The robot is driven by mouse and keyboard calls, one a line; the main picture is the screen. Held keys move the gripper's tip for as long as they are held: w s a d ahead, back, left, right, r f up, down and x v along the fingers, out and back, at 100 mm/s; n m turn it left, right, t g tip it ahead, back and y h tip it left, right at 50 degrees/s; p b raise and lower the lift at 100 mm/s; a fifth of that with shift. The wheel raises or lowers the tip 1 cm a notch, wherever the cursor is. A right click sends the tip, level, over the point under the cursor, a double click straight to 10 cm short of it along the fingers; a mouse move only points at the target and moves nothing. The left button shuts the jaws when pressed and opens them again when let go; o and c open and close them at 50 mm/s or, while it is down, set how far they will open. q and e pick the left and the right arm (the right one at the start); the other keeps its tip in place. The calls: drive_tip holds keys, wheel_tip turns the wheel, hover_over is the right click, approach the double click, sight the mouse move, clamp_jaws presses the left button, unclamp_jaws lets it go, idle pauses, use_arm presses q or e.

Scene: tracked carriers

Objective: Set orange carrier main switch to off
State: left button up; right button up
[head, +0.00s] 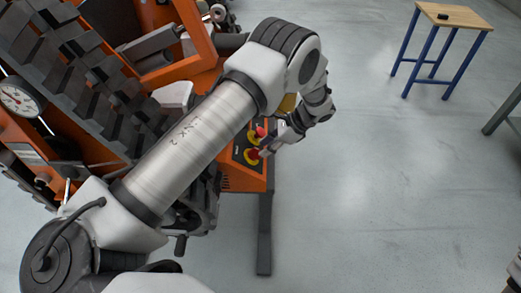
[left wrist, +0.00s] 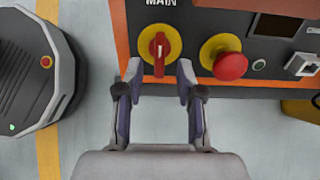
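The main switch (left wrist: 159,48) is a red rotary handle on a yellow disc, under a partly cut-off "MAIN" label on a dark panel. Its handle stands vertical in the left wrist view. The switch also shows in the head view (head: 252,156), on the panel at the end of the orange carrier (head: 243,181). My left gripper (left wrist: 159,72) is open, its fingertips apart to the left and right of the handle's lower end. I cannot tell whether they touch it. In the head view, my left gripper (head: 271,149) is at the panel, partly hidden by its own wrist. My right gripper is out of view.
A red mushroom button (left wrist: 230,66) on a yellow base sits close right of the switch. A grey and black unit (left wrist: 36,72) stands on the floor at left. A wooden-topped table (head: 455,15) with blue legs stands far right. The floor between is clear.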

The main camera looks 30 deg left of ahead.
use_arm(q)
drive_tip(key=v, duration=0.8)
drive_tip(key=shift+d+r, duration=0.2)
drive_tip(key=shift+r, duration=0.1)
drive_tip(key=shift+w, duration=0.1)
